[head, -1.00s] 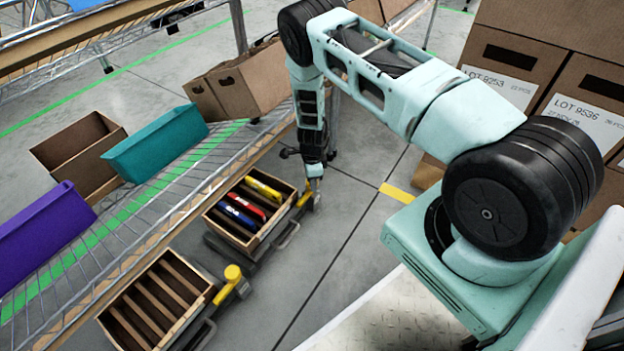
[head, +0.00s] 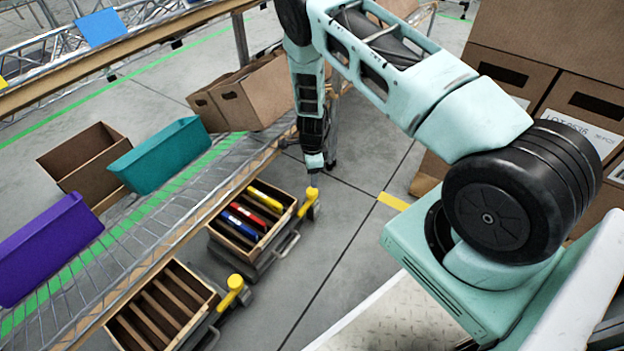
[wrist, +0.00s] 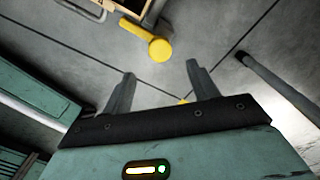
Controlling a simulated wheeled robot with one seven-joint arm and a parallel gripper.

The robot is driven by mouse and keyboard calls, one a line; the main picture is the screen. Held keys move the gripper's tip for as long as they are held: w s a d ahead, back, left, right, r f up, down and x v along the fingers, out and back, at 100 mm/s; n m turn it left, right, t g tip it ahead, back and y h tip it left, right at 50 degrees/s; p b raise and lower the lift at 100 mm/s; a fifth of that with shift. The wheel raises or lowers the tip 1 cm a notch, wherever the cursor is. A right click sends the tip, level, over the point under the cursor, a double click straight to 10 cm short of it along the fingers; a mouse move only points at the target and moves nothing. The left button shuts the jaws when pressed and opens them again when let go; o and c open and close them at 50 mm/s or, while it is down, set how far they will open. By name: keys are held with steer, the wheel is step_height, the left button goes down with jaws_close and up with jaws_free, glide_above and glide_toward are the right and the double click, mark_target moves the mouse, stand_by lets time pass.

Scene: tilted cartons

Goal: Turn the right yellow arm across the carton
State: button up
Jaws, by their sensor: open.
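The right yellow arm (head: 309,204) sits at the right side of the right carton (head: 281,227), apart from the carton's open top. In the wrist view the yellow arm (wrist: 147,41) shows its round knob just beyond my fingertips. My gripper (wrist: 160,78) is open, with nothing between its fingers. In the head view my gripper (head: 314,181) hangs just above the yellow arm's end. The carton is tilted on a grey stand and holds yellow, red and blue items.
A left carton (head: 196,318) with empty slots has its own yellow arm (head: 232,290). A wire rack with a teal bin (head: 160,158) and a purple bin (head: 45,245) runs along the left. Stacked boxes (head: 560,90) stand at right. Floor right of the stands is clear.

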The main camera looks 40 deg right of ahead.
step_height(320, 180, up, 8)
steer(key=p, duration=0.2)
steer(key=shift+r+p, duration=0.25)
steer(key=shift+p, duration=0.05)
steer(key=s+a+r+n+y, duration=0.1)
steer(key=s+a+r+n, duration=0.2)
steer(key=a+r+n, duration=0.55)
steer(key=s+a+r+n+y, duration=0.2)
steer(key=s+a+r+n, duration=0.2)
steer(key=a+r, duration=0.85)
steer(key=s+a+r+n, duration=0.7)
steer(key=s+r+n, duration=0.1)
steer(key=s, duration=0.3)
steer(key=s+d+r+n+h, duration=0.1)
steer(key=s+r+n, duration=0.2)
steer(key=s+n, duration=0.3)
steer(key=s+d+r+n+h, duration=0.1)
steer(key=s+r+n, duration=0.2)
steer(key=s+n, duration=0.3)
step_height(320, 180, up, 34)
steer(key=m+p, duration=0.1)
steer(key=p, duration=3.4)
steer(key=shift+s+a+f+m, duration=0.15)
steer(key=shift+s+a+m, duration=0.15)
steer(key=shift+s+m, duration=0.05)
